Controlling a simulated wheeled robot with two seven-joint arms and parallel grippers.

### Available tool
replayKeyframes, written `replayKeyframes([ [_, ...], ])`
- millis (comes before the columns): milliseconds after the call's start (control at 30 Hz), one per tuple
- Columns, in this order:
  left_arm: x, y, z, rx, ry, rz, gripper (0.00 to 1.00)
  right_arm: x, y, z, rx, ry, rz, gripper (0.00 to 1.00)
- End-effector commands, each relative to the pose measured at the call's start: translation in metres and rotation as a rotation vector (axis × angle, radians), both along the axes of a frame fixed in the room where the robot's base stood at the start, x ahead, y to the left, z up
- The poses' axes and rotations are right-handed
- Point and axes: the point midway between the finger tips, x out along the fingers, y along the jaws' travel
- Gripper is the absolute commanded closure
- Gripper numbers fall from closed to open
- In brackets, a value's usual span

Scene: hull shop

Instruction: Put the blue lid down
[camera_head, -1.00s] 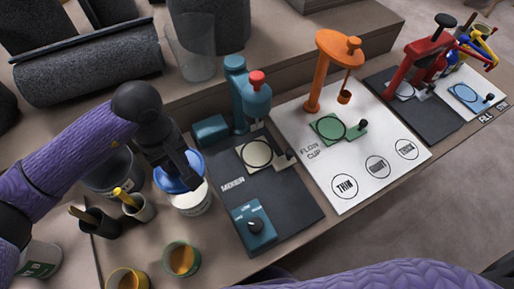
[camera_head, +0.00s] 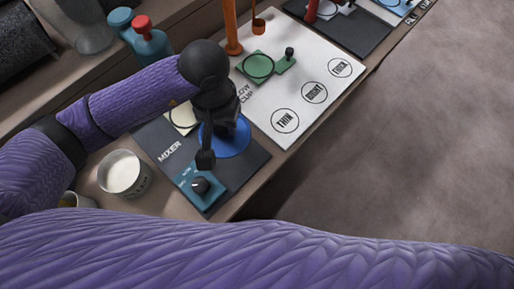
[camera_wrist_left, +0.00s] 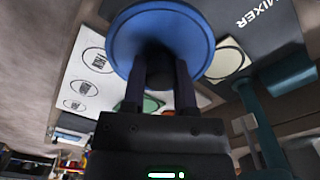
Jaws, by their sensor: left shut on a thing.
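The blue lid (camera_head: 236,138) is a round disc in the grip of my left gripper (camera_head: 208,150). In the head view it shows over the dark mixer mat (camera_head: 232,168), close to the mat's right edge. I cannot tell whether it touches the mat. In the left wrist view the lid (camera_wrist_left: 185,28) is held between the two fingers of my left gripper (camera_wrist_left: 160,75). An open can with pale contents (camera_head: 124,174) stands left of the mat, its top uncovered. My right gripper is not in view.
The teal mixer (camera_head: 148,42) stands behind my left arm. A teal control box with a black knob (camera_head: 202,188) sits on the mat's front part. The white flow cup board (camera_head: 290,95) with its green plate (camera_head: 258,66) lies to the right. The bench edge and floor are beyond.

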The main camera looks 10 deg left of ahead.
Motion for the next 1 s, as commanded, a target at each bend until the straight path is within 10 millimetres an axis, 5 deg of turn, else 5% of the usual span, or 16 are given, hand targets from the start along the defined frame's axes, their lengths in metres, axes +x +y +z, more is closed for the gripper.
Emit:
replayKeyframes([
  [200,-0.002,0.0,-0.055,-0.001,0.008,-0.007,1.0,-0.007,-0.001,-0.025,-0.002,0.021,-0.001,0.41],
  [500,-0.002,0.0,-0.103,-0.001,0.006,-0.006,1.0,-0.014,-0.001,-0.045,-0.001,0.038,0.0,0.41],
  [833,-0.001,0.0,-0.104,0.0,0.001,-0.007,1.0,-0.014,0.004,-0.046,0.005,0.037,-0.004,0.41],
  [867,-0.001,0.0,-0.103,0.0,0.0,-0.007,0.6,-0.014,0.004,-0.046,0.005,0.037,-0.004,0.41],
  [1000,-0.001,0.0,-0.102,0.0,0.0,-0.006,0.3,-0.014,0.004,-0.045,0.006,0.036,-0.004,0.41],
])
